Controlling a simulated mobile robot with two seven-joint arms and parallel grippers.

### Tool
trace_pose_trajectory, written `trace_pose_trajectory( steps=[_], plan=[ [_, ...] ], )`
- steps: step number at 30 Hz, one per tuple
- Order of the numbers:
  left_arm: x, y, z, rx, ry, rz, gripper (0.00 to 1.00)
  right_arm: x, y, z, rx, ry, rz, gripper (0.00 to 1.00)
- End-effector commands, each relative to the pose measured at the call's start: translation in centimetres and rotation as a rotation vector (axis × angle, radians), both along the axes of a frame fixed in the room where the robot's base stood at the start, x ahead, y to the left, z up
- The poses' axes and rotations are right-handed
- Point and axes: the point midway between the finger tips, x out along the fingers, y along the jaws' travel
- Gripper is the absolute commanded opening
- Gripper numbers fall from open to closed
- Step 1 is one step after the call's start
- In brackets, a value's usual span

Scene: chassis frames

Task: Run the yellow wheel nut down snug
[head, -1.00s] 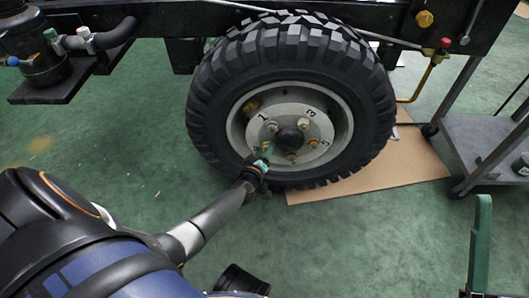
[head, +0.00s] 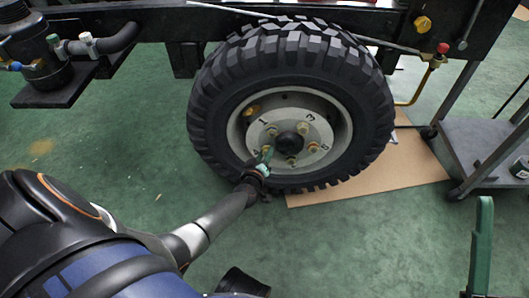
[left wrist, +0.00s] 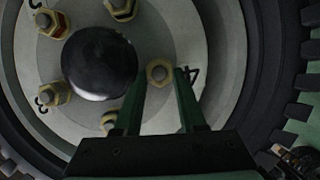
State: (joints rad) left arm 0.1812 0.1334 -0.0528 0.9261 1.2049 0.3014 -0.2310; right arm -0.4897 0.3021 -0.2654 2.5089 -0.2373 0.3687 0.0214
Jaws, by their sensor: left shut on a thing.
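The yellow wheel nut (left wrist: 159,72) beside the painted number 4 sits on its stud on the pale hub, at the hub's lower left in the head view. My left gripper (head: 265,158) reaches it from the lower left. In the left wrist view its two green fingers (left wrist: 160,78) stand on either side of the nut, shut on it. How far the nut is from the hub face cannot be told. A green upright piece (head: 482,240) at the lower right of the head view looks like a finger of my right gripper; its jaw state is unclear.
The black hub cap (head: 290,141) stands out close beside the fingers, with several other yellowish nuts around it. The thick tyre (head: 220,75) rings the wheel. A grey cart (head: 480,140) stands at the right, and cardboard (head: 410,165) lies under the tyre. The green floor in front is clear.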

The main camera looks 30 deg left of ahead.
Motion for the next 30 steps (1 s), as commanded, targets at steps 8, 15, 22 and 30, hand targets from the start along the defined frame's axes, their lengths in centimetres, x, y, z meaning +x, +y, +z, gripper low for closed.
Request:
trace_pose_trajectory(
  steps=[8,15,22,30],
  plan=[
    [0.1,-0.3,0.7,0.2,0.13,-0.003,0.0,-0.3,-0.6,4.5,0.034,-0.017,0.009,0.53],
    [0.2,-0.4,0.3,0.33,0.209,-0.007,0.0,-0.3,-0.7,5.4,0.037,-0.017,0.019,0.53],
    [0.2,-0.4,0.2,0.355,0.222,-0.01,0.0,-0.3,-0.7,5.4,0.036,-0.02,0.02,0.53],
    [0.2,-0.4,0.2,0.353,0.221,-0.009,0.52,-0.3,-0.7,5.4,0.036,-0.022,0.019,0.53]
  ],
)
